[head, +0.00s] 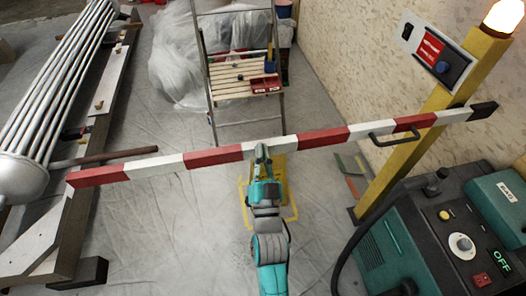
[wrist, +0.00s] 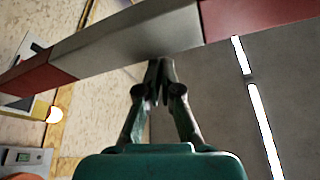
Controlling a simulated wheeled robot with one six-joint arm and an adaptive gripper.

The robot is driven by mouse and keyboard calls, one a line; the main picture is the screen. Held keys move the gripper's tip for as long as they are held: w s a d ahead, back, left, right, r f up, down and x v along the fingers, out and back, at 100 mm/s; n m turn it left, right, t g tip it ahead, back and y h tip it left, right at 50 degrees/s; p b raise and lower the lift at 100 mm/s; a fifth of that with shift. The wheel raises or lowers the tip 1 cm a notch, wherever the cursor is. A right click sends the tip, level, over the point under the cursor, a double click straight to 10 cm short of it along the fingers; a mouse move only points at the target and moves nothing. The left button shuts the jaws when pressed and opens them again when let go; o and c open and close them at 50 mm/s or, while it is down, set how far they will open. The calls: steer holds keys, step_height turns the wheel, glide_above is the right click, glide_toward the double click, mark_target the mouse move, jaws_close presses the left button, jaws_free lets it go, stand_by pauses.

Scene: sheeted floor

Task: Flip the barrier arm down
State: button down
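The barrier arm (head: 215,155) is a long red-and-white striped bar. In the head view it runs across the picture, from its red left end to a dark end piece beyond the yellow post (head: 418,130). A dark handle (head: 395,137) is fixed on its right part. My gripper (head: 262,150) is at a white section near the bar's middle. In the wrist view the bar (wrist: 130,45) crosses just past my gripper (wrist: 162,65), whose fingertips are together with nothing visible between them. I cannot tell whether they touch the bar.
A green machine (head: 425,235) with a lit display stands at the lower right. A lamp (head: 503,16) glows on the post. A stepladder (head: 240,75) and plastic-wrapped goods (head: 180,60) stand behind. Metal pipes (head: 65,75) on timber beams fill the left.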

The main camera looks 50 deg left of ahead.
steer(key=v, duration=1.2)
stand_by(0.4)
steer(key=s+d+f+m+t+h, duration=0.1)
steer(key=d+f+h, duration=0.2)
steer(key=d, duration=0.6)
steer(key=s+d+f+m+t+h, duration=0.1)
steer(key=d+f+h, duration=0.15)
steer(key=d, duration=0.55)
steer(key=s+d+f+m+t+h, duration=0.1)
steer(key=d+f+h, duration=0.15)
steer(key=d, duration=0.65)
steer(key=s+d+r+m+g+h, duration=0.1)
steer(key=s+d+r+m+h, duration=0.2)
steer(key=s+d+h, duration=0.6)
steer(key=s+d, duration=0.6)
steer(key=shift+s+d+g+h, duration=0.3)
steer(key=shift+s+d+h, duration=0.05)
steer(key=shift+d+h, duration=0.05)
steer(key=shift+r, duration=0.1)
